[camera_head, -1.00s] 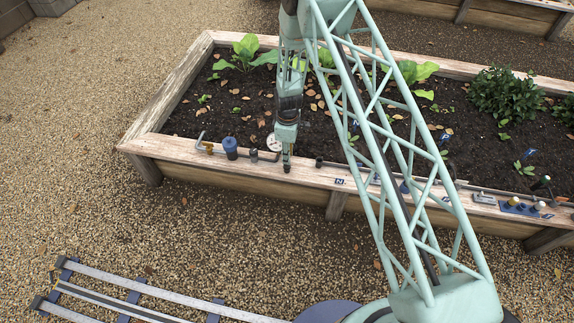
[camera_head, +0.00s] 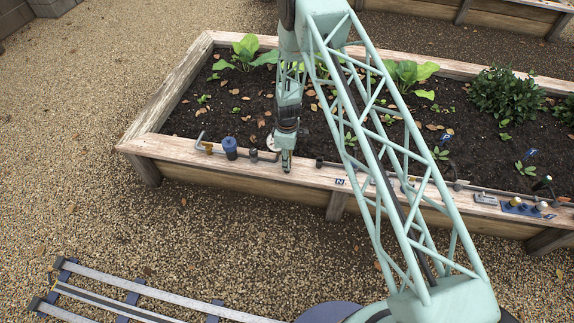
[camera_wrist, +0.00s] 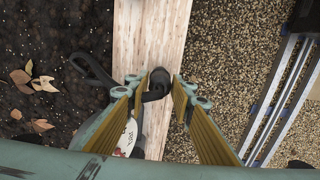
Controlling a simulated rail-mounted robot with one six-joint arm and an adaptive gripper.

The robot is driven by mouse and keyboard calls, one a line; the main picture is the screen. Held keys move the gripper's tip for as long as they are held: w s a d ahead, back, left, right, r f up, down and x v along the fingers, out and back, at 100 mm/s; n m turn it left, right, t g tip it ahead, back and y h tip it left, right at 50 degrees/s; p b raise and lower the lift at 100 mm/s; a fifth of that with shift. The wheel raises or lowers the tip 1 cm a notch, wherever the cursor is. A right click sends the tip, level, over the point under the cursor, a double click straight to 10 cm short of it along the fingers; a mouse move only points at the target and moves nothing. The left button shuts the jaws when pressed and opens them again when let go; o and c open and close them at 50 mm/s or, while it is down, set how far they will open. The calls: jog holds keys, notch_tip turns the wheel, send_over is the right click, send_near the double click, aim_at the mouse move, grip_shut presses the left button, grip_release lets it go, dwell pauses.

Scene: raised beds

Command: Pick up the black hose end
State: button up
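In the wrist view, the black hose end (camera_wrist: 157,79) is over the pale plank, between the fingertips of my gripper (camera_wrist: 160,86). The black hose (camera_wrist: 97,72) curves away from it to the left, toward the soil. My gripper is open, with a finger and yellow pad on each side of the hose end. A gap shows on the right; whether the left finger touches is unclear. In the head view, my gripper (camera_head: 287,162) points down at the front plank and hides most of what is at its tips.
A round gauge (camera_wrist: 130,137) sits close by the left finger. On the front plank (camera_head: 200,158) stand a blue canister (camera_head: 230,148) to my gripper's left and a dark stub (camera_head: 319,162) to its right. Farther right are a pipe and small fittings. Plants fill the soil behind.

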jog(key=shift+c, duration=0.7)
jog(key=c, duration=0.4)
jog(key=shift+o, duration=0.2)
jog(key=shift+r, duration=0.1)
jog(key=shift+r+p, duration=0.4)
jog(key=shift+r, duration=1.05)
jog(key=shift+d+r, duration=0.1)
jog(key=shift+r, duration=0.2)
jog(key=s+d+r+p, duration=0.1)
jog(key=s+d+p, duration=0.1)
jog(key=s+d, duration=0.7)
jog(key=s, duration=0.4)
jog(key=shift+d+r, duration=0.15)
jog(key=shift+w+r, duration=0.1)
jog(key=shift+r, duration=0.05)
